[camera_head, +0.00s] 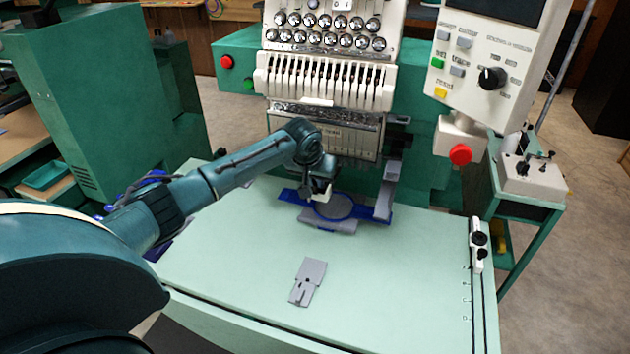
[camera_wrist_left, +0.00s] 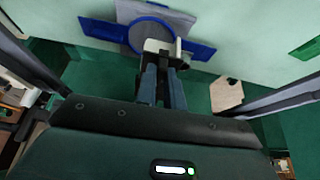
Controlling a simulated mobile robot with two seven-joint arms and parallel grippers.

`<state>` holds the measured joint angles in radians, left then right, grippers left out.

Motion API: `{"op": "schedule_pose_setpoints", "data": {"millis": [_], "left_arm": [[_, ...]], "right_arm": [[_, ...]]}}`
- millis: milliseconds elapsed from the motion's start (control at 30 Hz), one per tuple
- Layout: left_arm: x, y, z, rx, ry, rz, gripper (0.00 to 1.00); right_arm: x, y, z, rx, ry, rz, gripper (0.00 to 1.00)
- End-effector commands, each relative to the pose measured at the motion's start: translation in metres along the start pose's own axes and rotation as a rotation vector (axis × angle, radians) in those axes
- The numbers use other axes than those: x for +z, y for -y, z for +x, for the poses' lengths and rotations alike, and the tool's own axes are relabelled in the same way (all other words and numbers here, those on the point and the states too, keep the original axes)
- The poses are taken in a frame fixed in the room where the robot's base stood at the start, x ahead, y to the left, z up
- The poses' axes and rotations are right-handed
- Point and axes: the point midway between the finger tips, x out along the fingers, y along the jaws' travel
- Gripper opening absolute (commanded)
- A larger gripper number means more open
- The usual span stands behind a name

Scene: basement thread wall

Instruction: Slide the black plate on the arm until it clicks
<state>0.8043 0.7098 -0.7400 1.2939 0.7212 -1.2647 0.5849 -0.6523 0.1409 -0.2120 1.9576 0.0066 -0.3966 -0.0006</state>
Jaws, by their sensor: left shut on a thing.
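My left gripper (camera_head: 322,192) is low over the machine's front, above a blue frame (camera_head: 378,214) with a round ring. In the left wrist view its fingers (camera_wrist_left: 163,72) are close together, with a small white-and-dark piece (camera_wrist_left: 158,46) at their tips. That piece overlaps the ring of the blue frame (camera_wrist_left: 97,30); contact between them is unclear. A slotted grey plate (camera_head: 310,272) lies flat on the pale green table, apart from the gripper. No plate shows clearly as black. The machine's arm under the ring is mostly hidden. My right gripper is out of view.
The embroidery machine's needle head (camera_head: 325,85) rises behind my gripper. A control panel (camera_head: 485,60) with a red button hangs at right. A white sliding piece (camera_head: 478,245) sits on the right table edge. The front table (camera_head: 390,290) is mostly clear.

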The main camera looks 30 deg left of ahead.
Motion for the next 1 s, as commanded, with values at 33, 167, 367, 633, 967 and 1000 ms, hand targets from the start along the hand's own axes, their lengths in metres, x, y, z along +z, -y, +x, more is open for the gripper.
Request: {"op": "schedule_pose_setpoints", "data": {"millis": [33,167,367,633,967,1000], "left_arm": [[0.000,0.000,0.000,0.000,0.000,0.000,0.12],[0.000,0.000,0.000,0.000,0.000,0.000,0.22],[0.000,0.000,0.000,0.000,-0.001,0.000,0.35],[0.000,0.000,-0.001,0.000,-0.001,0.000,0.35],[-0.001,0.000,-0.062,0.002,-0.006,0.001,0.35],[-0.001,0.000,-0.072,0.001,-0.006,0.001,0.35]], "right_arm": [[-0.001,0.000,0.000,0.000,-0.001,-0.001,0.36],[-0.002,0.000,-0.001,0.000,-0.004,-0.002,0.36],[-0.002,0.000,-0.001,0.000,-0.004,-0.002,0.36],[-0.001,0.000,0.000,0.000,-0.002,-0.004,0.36],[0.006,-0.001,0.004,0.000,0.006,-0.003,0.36],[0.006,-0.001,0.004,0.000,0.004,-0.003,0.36]]}}
